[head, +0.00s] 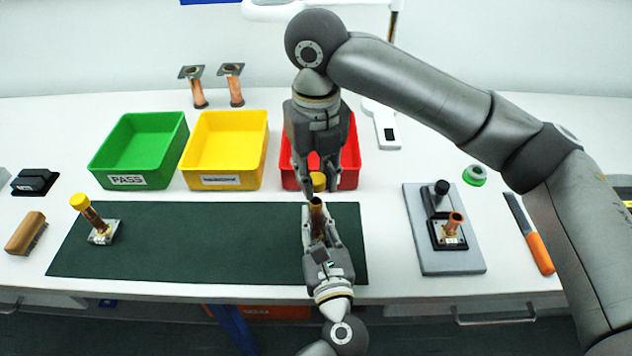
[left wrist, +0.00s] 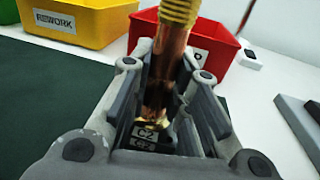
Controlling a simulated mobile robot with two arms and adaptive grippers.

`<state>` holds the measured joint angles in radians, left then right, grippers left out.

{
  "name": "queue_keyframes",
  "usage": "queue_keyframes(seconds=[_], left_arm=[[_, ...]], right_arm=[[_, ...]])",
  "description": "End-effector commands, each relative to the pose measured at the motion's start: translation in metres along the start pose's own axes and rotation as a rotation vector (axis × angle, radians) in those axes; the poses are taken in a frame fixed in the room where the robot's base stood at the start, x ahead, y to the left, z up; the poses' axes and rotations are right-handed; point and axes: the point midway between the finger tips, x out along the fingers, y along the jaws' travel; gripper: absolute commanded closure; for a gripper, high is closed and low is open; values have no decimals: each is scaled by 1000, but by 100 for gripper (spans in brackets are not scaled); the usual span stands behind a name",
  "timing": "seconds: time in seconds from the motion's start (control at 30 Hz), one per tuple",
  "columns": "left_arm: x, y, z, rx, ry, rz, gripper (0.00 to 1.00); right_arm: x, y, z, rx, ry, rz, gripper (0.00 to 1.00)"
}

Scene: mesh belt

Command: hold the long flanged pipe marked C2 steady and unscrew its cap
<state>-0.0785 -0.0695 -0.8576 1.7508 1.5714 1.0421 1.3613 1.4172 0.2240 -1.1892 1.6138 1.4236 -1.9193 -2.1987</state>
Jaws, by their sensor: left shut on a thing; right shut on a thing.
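The long copper pipe marked C2 (head: 317,217) stands upright near the right end of the dark green mat; its C2 label (left wrist: 146,134) and ribbed brass upper end (left wrist: 180,10) show in the left wrist view. My left gripper (head: 319,222) is shut around the pipe's body from the front. The pipe's top looks open in the head view. The brass-yellow cap (head: 318,181) is just above and behind it, seemingly apart from it. My right gripper (head: 319,187) comes down from above and is shut on the cap. The fingers hide much of the flange.
Green (head: 138,148), yellow (head: 226,148) and red (head: 350,165) bins stand behind the mat (head: 200,245). A capped pipe (head: 97,222) stands on the mat's left. A grey board (head: 445,262) with another pipe (head: 455,222) and an orange-handled tool (head: 538,250) lie right.

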Motion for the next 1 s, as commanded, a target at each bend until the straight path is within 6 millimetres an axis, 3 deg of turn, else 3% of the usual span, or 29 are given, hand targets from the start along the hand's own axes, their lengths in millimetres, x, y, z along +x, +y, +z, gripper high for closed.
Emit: queue_keyframes(seconds=[0.1,0.27,0.3,0.5,0.83,1.0], left_arm=[[0,0,-1,1,1,0,100],[0,0,0,1,1,0,100],[0,0,0,0,1,0,81],[0,0,0,0,1,0,57],[-2,0,0,0,1,0,57],[-22,0,-2,0,4,-1,57]], right_arm=[[-10,0,0,0,0,1,100],[-11,0,0,0,1,1,100],[-11,0,0,0,1,0,100],[-11,0,0,-1,1,0,100],[-11,0,0,-1,1,0,100],[-11,0,0,-1,1,0,100]])
